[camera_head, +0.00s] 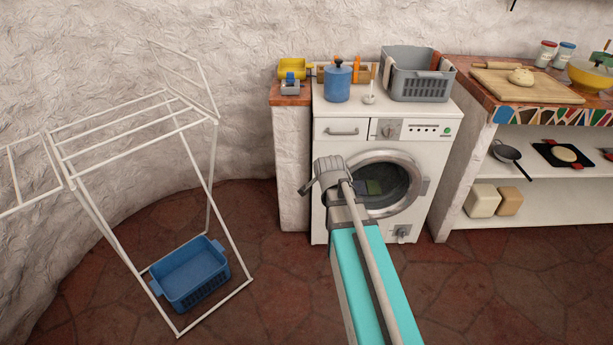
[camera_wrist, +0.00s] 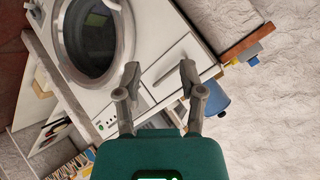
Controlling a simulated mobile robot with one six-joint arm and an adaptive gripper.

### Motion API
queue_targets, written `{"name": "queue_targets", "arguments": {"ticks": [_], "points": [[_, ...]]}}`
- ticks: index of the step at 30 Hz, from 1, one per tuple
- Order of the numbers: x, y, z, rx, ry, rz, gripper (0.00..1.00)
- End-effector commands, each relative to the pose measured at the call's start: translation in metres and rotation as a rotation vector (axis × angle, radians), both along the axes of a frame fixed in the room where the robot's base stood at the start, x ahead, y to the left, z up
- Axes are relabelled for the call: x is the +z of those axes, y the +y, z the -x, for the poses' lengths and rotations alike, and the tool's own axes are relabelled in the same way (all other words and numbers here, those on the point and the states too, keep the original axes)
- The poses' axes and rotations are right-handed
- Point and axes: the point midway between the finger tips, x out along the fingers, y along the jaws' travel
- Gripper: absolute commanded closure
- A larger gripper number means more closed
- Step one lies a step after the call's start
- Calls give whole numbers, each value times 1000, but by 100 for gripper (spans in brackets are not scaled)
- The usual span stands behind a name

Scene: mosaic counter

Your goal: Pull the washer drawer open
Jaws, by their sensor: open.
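The white washer (camera_head: 432,150) stands against the wall, its round door closed. Its drawer (camera_head: 342,126) is at the upper left of the front, with a grey bar handle (camera_head: 343,132). The drawer front looks flush with the panel. In the wrist view the drawer (camera_wrist: 184,52) appears tilted, beyond my fingers. My gripper (camera_wrist: 160,72) is open and empty, with a finger on each side of the drawer handle in that picture. I cannot tell whether they touch it. In the head view my arm reaches up in front of the washer door and hides part of it.
A blue pot (camera_head: 337,82), a ladle and a grey basket (camera_head: 418,84) stand on the washer top. A white drying rack (camera_head: 205,165) and a blue basket (camera_head: 190,273) stand at left. A shelved counter (camera_head: 533,216) is at right. The floor between is clear.

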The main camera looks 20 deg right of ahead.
Motion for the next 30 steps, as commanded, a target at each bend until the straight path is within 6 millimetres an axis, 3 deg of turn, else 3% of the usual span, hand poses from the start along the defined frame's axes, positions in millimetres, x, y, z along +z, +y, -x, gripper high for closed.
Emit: {"name": "queue_targets", "arguments": {"ticks": [30], "points": [[45, 53, 74, 312, 398, 163, 49]]}}
